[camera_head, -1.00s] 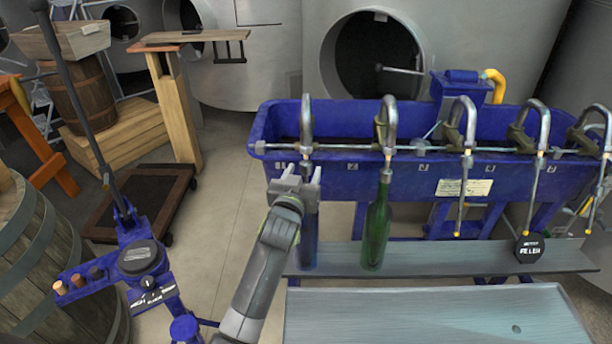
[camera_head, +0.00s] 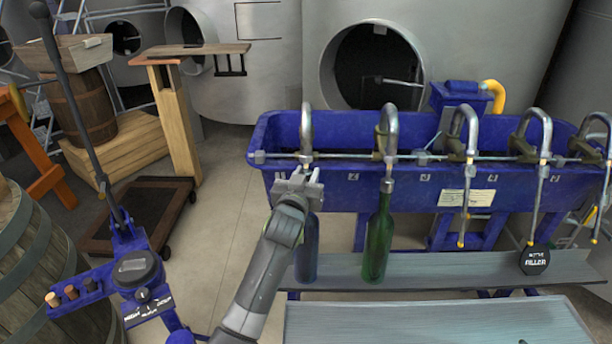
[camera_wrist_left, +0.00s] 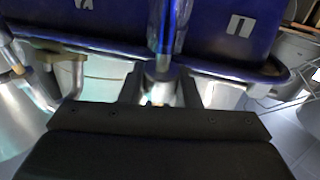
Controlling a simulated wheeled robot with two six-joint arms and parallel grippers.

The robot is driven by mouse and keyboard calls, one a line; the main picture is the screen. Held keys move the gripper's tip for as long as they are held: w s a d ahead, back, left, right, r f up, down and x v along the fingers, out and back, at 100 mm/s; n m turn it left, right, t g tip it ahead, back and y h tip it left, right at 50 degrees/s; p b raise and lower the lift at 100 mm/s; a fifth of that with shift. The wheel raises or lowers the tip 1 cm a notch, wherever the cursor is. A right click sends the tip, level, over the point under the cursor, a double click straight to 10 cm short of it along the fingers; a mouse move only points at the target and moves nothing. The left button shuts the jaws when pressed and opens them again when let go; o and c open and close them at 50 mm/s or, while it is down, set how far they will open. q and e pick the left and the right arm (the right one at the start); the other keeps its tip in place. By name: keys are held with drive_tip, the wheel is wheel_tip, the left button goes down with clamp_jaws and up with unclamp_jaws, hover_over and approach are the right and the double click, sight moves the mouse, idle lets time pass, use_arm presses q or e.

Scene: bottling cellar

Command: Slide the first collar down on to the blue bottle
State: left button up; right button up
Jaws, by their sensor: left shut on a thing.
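The blue bottle (camera_head: 307,250) stands upright on the grey shelf below the first spout, partly hidden by my left gripper. My left gripper (camera_head: 301,183) is at the top of the bottle and shut on the first collar, at the lower end of the first spout (camera_head: 306,130). The collar is mostly hidden by the fingers in the head view. In the left wrist view a metal piece, seemingly the collar (camera_wrist_left: 161,82), sits between the two fingers (camera_wrist_left: 162,92). Whether the collar touches the bottle's mouth I cannot tell. My right gripper is not in view.
A green bottle (camera_head: 378,240) stands close by on the right under the second spout (camera_head: 389,130). The blue trough (camera_head: 340,188) is right behind. More spouts hang to the right, and a black filler sign (camera_head: 534,260) stands on the shelf (camera_head: 460,268). A blue corker (camera_head: 140,275) stands at left.

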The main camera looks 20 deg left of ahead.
use_arm(q)
drive_tip(key=shift+s+f+b, duration=0.2)
drive_tip(key=shift+f+b, duration=0.45)
drive_tip(key=shift+f, duration=0.5)
drive_tip(key=o, duration=0.6)
drive_tip(key=shift+r, duration=0.1)
drive_tip(key=shift+o, duration=0.2)
